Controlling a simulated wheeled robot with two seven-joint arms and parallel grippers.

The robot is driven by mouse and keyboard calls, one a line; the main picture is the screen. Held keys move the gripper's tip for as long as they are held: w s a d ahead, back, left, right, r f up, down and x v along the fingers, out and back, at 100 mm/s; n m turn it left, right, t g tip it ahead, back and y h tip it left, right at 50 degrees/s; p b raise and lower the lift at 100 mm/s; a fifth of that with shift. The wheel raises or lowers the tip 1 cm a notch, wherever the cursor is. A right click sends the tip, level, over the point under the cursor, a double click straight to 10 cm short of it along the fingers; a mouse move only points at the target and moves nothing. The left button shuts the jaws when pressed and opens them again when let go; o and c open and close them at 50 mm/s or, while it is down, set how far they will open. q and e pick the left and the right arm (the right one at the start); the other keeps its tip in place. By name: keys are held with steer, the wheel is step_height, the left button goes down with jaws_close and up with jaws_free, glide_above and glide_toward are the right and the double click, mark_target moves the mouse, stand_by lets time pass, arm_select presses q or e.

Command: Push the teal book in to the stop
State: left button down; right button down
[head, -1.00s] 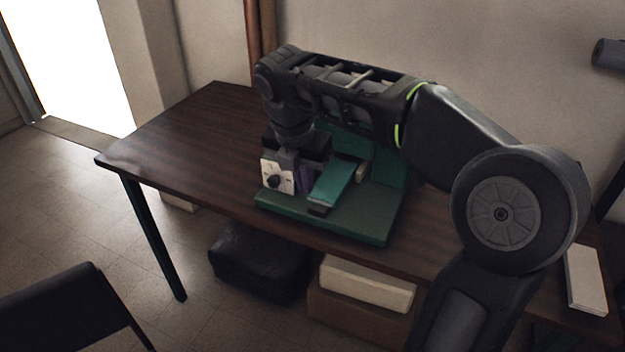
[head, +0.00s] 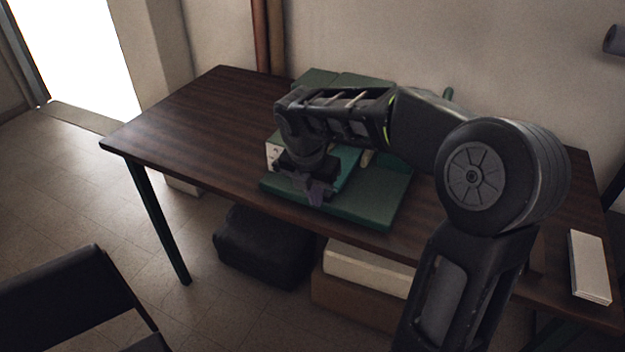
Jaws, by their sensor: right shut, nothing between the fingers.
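The teal book (head: 349,163) lies on the green stand (head: 372,210) on the table, partly covered by my right arm and gripper. Its front end is hidden, so I cannot tell whether the gripper touches it. My right gripper (head: 317,197) points down at the front of the stand, in front of the book, and is shut with nothing in it. A white block (head: 273,152) shows at the left of the stand, mostly behind my wrist. My left gripper is not in view.
The dark wooden table (head: 195,130) is bare on its left side. A white book or box (head: 590,265) lies at its right end. A black bag (head: 262,245) and boxes (head: 365,270) sit under the table. A black chair (head: 75,305) stands at the lower left.

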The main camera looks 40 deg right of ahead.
steer(key=shift+w+d+r+p, duration=0.15)
steer(key=shift+w+d, duration=0.15)
steer(key=shift+d, duration=0.3)
steer(key=shift+w+d+f+p, duration=0.1)
steer(key=shift+w+d, duration=0.2)
steer(key=shift+d, duration=0.25)
steer(key=shift+w+d+r+p, duration=0.15)
steer(key=shift+w+d, duration=0.15)
steer(key=shift+d, duration=0.3)
